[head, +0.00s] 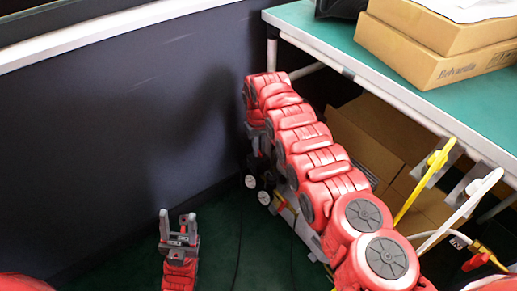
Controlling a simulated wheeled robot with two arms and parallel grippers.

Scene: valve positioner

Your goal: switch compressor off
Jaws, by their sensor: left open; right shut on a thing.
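The compressor (287,212) stands on the floor beside the table and is mostly hidden behind my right arm. Two round black-and-white knobs or gauges (264,197) show at its left end. My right arm reaches across the picture, and its end is above that part of the compressor, close to the dark wall. My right gripper (256,146) shows only in part there. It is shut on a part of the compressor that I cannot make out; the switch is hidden. My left gripper (177,222) is open and empty, low over the floor left of the compressor.
A green-topped table (310,22) bears cardboard boxes (430,55) at the upper right. More cardboard (375,133) lies beneath it. A yellow-handled valve (421,185) and a white-handled one (460,210) are at its near edge. The dark wall (110,130) closes the left.

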